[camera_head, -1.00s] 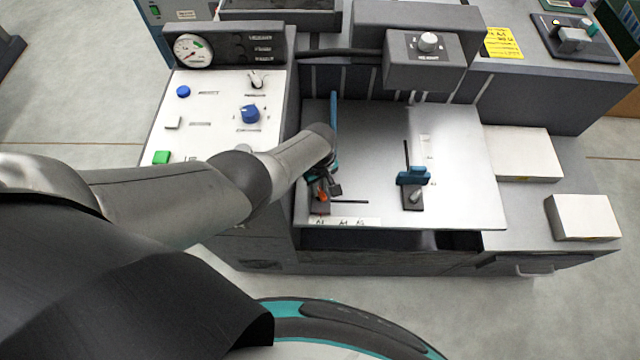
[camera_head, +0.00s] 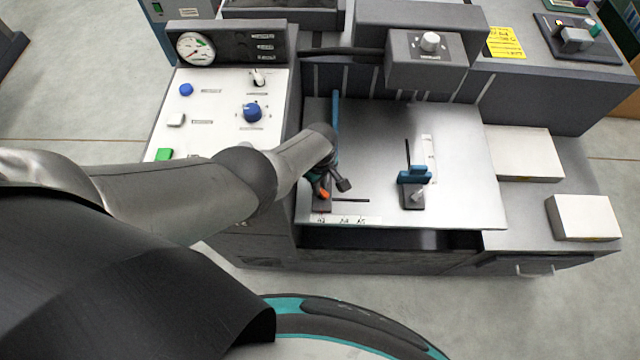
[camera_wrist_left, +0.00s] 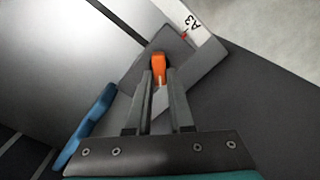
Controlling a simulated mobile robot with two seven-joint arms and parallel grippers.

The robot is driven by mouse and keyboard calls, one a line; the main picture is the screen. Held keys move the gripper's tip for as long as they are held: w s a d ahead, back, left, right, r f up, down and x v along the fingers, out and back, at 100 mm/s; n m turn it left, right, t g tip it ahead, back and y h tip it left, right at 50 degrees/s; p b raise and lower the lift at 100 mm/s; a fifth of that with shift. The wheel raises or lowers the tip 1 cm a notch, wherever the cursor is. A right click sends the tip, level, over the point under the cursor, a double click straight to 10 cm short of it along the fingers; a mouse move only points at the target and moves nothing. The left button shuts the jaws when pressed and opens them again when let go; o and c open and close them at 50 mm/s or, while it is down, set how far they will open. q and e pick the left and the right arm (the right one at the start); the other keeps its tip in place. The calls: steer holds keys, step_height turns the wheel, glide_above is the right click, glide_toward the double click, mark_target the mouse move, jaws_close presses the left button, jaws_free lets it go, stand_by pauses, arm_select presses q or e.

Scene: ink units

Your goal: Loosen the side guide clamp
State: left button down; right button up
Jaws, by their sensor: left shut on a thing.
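The side guide is a blue upright plate (camera_head: 335,112) at the left of the metal feed table; it also shows in the left wrist view (camera_wrist_left: 95,122). Its clamp has an orange lever (camera_wrist_left: 160,66) on a dark grey base (camera_wrist_left: 190,62); the lever shows small in the head view (camera_head: 325,193). My left gripper (camera_wrist_left: 159,80) is shut on the orange lever, with a finger on each side. The wrist and gripper partly hide the clamp in the head view. My right gripper is not in view.
A second blue guide (camera_head: 414,173) with a grey lever stands to the right on the feed table (camera_head: 465,180). A grey box with a knob (camera_head: 427,65) overhangs the back. White stacks (camera_head: 522,153) lie right.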

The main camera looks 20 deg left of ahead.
arm_select(q)
steer(key=c, duration=0.8)
jaws_free()
steer(key=shift+r, duration=0.1)
step_height(320, 180, up, 15)
steer(key=p, duration=1.1)
